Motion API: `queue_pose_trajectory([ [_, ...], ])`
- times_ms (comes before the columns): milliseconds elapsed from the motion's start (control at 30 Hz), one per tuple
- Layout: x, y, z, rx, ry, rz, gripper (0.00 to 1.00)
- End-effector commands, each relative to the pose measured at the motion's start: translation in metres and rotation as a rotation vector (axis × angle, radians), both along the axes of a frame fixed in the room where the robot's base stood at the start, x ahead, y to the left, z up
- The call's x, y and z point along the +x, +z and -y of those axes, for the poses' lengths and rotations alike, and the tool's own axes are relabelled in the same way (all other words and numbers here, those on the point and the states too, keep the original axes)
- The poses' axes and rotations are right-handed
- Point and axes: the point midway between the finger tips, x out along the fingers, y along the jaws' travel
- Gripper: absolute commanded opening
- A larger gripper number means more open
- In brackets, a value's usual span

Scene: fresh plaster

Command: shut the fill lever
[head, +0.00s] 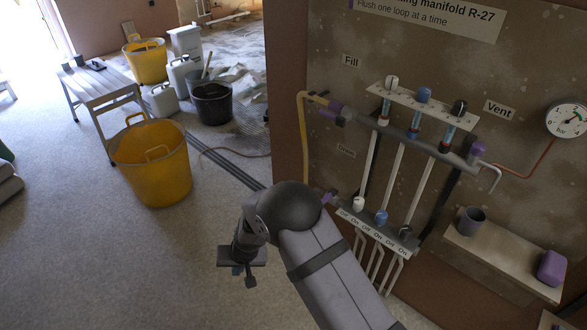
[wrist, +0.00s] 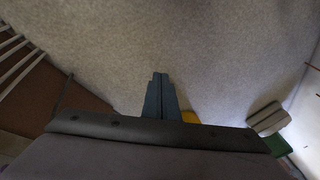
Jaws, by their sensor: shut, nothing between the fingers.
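The fill lever (head: 335,108) is a small purple handle below the "Fill" sign (head: 351,60). It sits where the yellow hose (head: 304,135) meets the upper left end of the grey manifold bar (head: 400,132). Its exact angle is too small to tell.
The lower manifold bar with white and blue caps (head: 381,217) lies right of my arm. A shelf (head: 505,262) with a cup (head: 471,221) juts out at right. A yellow tub (head: 155,175), a bench (head: 100,85) and a black bucket (head: 212,104) stand at left. The nearer floor is clear.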

Motion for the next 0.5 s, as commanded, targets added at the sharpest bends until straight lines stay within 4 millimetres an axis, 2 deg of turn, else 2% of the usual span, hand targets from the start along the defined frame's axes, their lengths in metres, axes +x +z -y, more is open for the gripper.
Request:
queue_pose_trajectory([
  [33, 0.031, -0.001, -0.013, 0.03, -0.039, 0.086, 0.0],
  [100, 0.077, 0.011, -0.026, 0.068, -0.107, 0.219, 0.0],
  [167, 0.116, 0.028, -0.03, 0.09, -0.169, 0.334, 0.0],
  [233, 0.157, 0.053, -0.028, 0.107, -0.249, 0.468, 0.0],
  [300, 0.195, 0.086, -0.021, 0.113, -0.33, 0.601, 0.0],
  [367, 0.221, 0.117, -0.011, 0.11, -0.404, 0.71, 0.0],
  [400, 0.236, 0.138, -0.002, 0.104, -0.454, 0.779, 0.0],
  [467, 0.255, 0.172, 0.015, 0.084, -0.537, 0.881, 0.0],
  [500, 0.264, 0.193, 0.029, 0.059, -0.598, 0.947, 0.0],
])
